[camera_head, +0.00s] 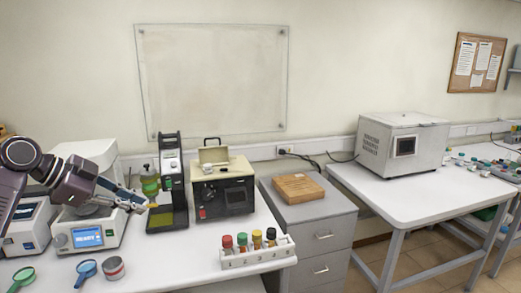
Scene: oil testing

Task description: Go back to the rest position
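My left arm comes in from the left edge, above the white table (195,262). My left gripper (142,204) points right and slightly down, in front of the white instrument with the blue "READY" screen (87,237) and just left of the black stand device (167,217). A small yellow-orange spot shows at its tip; I cannot tell whether it is part of the gripper or a thing held. The fingers are too small to tell open from shut. My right gripper is not in view.
A rack (258,257) of vials with coloured caps stands at the table's front right. A beige-black box device (225,193), magnifiers (86,270) and a small tin (114,268) are on the table. A drawer cabinet (322,238) and a second table (420,200) stand right.

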